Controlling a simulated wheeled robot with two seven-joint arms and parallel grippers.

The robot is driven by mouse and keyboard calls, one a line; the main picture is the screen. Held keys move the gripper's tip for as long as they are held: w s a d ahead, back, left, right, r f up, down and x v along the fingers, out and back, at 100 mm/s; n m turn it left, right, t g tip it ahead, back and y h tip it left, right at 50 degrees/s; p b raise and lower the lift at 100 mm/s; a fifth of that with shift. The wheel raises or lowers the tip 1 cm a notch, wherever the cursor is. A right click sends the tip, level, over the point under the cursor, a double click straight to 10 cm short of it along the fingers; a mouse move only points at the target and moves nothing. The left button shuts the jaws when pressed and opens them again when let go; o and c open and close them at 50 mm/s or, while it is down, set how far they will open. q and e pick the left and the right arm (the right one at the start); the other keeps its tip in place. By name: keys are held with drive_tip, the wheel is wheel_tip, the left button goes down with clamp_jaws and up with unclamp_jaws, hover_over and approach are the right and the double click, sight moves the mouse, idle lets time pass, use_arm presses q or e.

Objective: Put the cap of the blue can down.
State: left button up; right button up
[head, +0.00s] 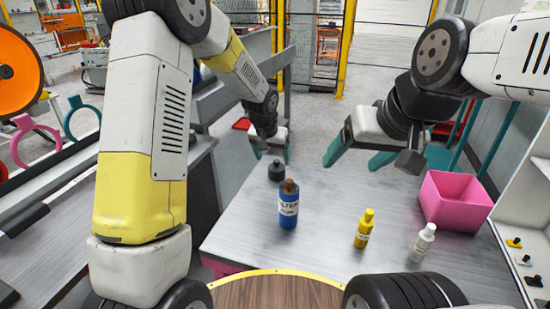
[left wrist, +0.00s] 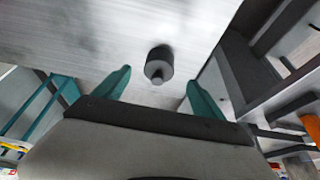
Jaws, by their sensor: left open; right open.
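The blue can (head: 288,206) stands upright on the metal table (head: 320,240), with a brown top and a white label. A dark cap (head: 276,171) sits on the table just behind the can, apart from it. My left gripper (head: 272,154) is above and behind the cap. In the left wrist view the cap (left wrist: 159,66) lies beyond and between the spread teal fingers of my left gripper (left wrist: 155,90), touching neither. My right gripper (head: 355,160) is open and empty above the table to the right of the can.
A yellow bottle (head: 364,228) and a white bottle (head: 423,242) stand to the right of the can. A pink bin (head: 455,201) is at the table's right side. The table between the can and the yellow bottle is clear.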

use_arm(q)
drive_tip(key=s+a+r+n, duration=0.1)
drive_tip(key=s+a+r, duration=0.3)
drive_tip(key=s+r, duration=0.3)
drive_tip(key=s+a+r, duration=0.4)
drive_tip(key=s+r, duration=0.2)
drive_tip(key=r, duration=0.3)
drive_tip(key=s+a+r+n+t, duration=0.1)
drive_tip(key=s+a, duration=0.1)
drive_tip(key=s, duration=0.7)
drive_tip(key=s+a+r+n, duration=0.1)
drive_tip(key=s+a+r, duration=0.1)
drive_tip(key=s, duration=0.7)
drive_tip(key=shift+s+a+r+t+h, duration=0.3)
drive_tip(key=shift+s+a+t+h, duration=0.05)
drive_tip(key=shift+a+t+h, duration=0.05)
